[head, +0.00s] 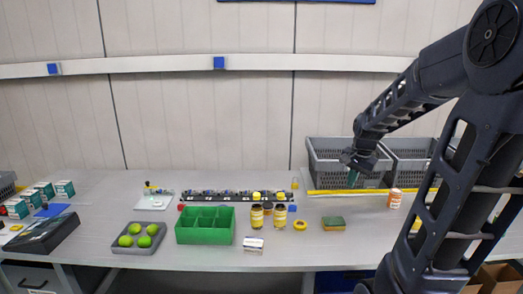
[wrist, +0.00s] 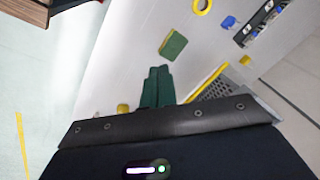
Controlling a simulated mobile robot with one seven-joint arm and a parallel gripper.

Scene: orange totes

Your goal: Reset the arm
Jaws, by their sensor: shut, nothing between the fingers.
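My arm comes in from the right in the head view, bent over the bench. My gripper (head: 352,180) hangs above the bench, in front of the left grey crate, with its green fingers pointing down. In the wrist view the two green fingers of my gripper (wrist: 157,72) lie side by side, shut with nothing between them. The green and yellow sponge (head: 333,223) lies on the bench to the left of the gripper; it also shows in the wrist view (wrist: 173,45).
Grey crates (head: 322,177) stand at the back right, behind a yellow strip. An orange-labelled jar (head: 394,198) stands nearby. A green divided bin (head: 205,237), a tray (head: 116,245) with green fruit, and several jars occupy the middle and left.

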